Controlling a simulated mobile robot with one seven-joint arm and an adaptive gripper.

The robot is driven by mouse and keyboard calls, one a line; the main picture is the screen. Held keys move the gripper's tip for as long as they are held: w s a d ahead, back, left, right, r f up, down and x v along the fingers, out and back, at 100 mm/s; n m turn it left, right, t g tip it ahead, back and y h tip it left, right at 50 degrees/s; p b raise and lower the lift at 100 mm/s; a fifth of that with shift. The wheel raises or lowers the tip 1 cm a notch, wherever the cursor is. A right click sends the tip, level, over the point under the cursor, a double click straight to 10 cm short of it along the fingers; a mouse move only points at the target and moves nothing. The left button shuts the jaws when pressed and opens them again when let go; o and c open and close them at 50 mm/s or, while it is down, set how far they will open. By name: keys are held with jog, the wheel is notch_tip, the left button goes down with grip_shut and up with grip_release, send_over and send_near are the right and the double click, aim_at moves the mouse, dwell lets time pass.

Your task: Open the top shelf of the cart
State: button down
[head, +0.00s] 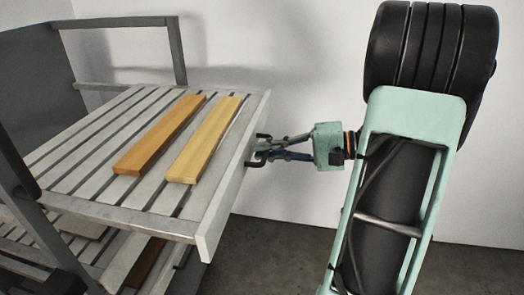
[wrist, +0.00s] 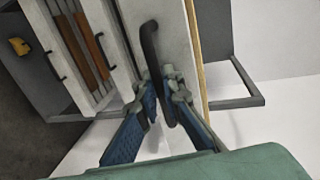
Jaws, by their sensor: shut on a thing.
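The cart's top shelf (head: 135,195) is a pale slatted drawer that sticks out to the right past the dark cart frame (head: 176,52). Two wooden boards, one darker (head: 158,136) and one lighter (head: 205,140), lie on it. My gripper (head: 262,150) is at the shelf's front panel (head: 232,185), coming from the right. In the wrist view, its blue fingers (wrist: 162,84) are shut around the lower part of the black handle (wrist: 149,42) on that panel. The fingers hide part of the handle.
Lower shelves (head: 122,262) sit under the top one, also holding boards (wrist: 82,40) and bearing black handles (wrist: 54,66). They stand farther back than the top shelf. A white wall (head: 310,60) is behind. Bare dark floor (head: 290,245) lies right of the cart.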

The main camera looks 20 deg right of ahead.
dwell(0.3)
jog(key=c, duration=2.3)
grip_release()
jog(key=v, duration=1.2)
